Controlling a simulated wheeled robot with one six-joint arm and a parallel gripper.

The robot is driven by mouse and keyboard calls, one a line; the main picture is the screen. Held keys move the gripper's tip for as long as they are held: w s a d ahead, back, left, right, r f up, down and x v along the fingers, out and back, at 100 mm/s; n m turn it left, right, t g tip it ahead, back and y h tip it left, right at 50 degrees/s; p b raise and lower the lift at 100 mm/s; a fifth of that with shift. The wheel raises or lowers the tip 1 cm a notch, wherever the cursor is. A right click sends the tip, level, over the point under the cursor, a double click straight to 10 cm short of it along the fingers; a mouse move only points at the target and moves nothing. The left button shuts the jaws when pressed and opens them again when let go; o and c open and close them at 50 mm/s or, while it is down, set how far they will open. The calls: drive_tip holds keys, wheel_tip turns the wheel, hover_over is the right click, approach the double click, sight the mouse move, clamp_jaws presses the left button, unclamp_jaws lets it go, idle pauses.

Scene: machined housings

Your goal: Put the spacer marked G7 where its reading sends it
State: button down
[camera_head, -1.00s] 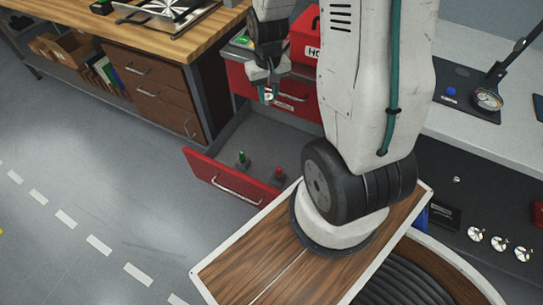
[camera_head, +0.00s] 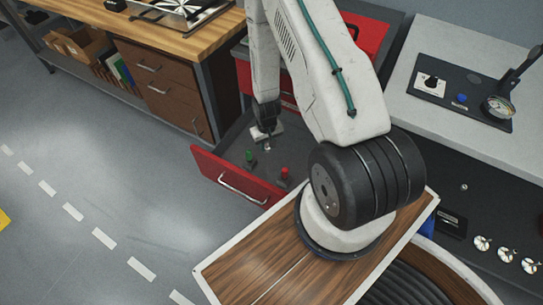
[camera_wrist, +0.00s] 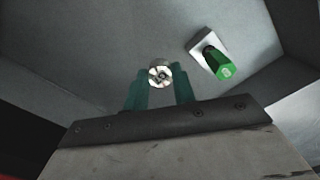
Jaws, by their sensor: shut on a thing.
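A small round silver spacer (camera_wrist: 158,75) with a dark centre sits between the green fingertips of my gripper (camera_wrist: 160,90) in the wrist view. My gripper is shut on it; I cannot read a mark on it. In the head view my gripper (camera_head: 270,134) is low inside the open red-fronted drawer (camera_head: 232,186), and the spacer cannot be made out there. A green-handled post (camera_head: 250,159) stands in the drawer near my gripper; it also shows in the wrist view (camera_wrist: 219,66), up and right of the spacer. A red-topped post (camera_head: 284,175) stands further right.
A wooden workbench (camera_head: 205,36) with brown drawers stands at the left. A pale counter (camera_head: 420,95) at the right carries a black panel with a dial gauge (camera_head: 498,107). Several silver fan-like parts (camera_head: 505,254) lie below it.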

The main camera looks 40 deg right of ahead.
sight(268, 160)
drive_tip(key=shift+f, duration=3.45)
drive_tip(key=shift+f, duration=0.15)
drive_tip(key=c, duration=1.1)
unclamp_jaws()
drive_tip(key=shift+c, duration=0.2)
